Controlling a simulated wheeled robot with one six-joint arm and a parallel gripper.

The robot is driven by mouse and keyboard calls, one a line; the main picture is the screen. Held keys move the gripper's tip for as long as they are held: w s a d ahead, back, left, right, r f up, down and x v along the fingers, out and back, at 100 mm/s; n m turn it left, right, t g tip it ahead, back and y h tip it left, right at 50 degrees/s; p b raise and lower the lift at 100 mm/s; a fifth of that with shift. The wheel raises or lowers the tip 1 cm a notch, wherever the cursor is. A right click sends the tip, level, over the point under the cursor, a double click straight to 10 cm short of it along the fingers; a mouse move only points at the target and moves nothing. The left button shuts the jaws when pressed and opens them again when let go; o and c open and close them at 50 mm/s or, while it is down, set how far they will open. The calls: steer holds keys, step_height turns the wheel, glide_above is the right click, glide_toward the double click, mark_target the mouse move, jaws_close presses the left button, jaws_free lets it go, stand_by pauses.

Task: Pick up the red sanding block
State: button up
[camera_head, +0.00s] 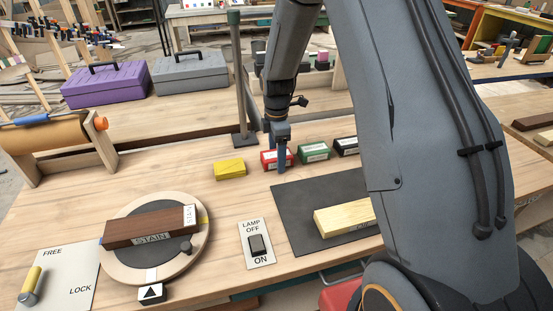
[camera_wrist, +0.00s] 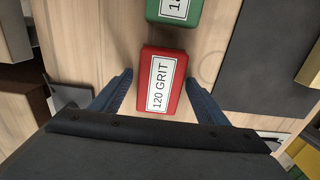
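The red sanding block (camera_head: 269,161) sits on the wooden bench, in a row between a yellow block and a green block. In the wrist view the red block (camera_wrist: 161,82) bears a white label reading "120 GRIT". My gripper (camera_head: 280,160) is over the red block, with a blue finger in front of it in the head view. In the wrist view my gripper (camera_wrist: 159,88) is open, one finger on each side of the red block, with gaps between the fingers and the block.
A green block (camera_head: 313,152) stands close beside the red one, and a yellow block (camera_head: 230,169) is to the left. A dark mat (camera_head: 296,206) holds a pale wood piece (camera_head: 343,217). A grey post (camera_head: 239,85) stands behind. A lamp switch (camera_head: 257,243) is in front.

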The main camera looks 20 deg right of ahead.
steer(key=c, duration=1.1)
steer(key=shift+r, duration=0.15)
step_height(320, 180, up, 10)
steer(key=shift+f+b, duration=0.1)
steer(key=shift+b, duration=1)
steer(key=o, duration=0.7)
steer(key=shift+c, duration=0.2)
steer(key=c, duration=0.4)
steer(key=shift+o, duration=0.2)
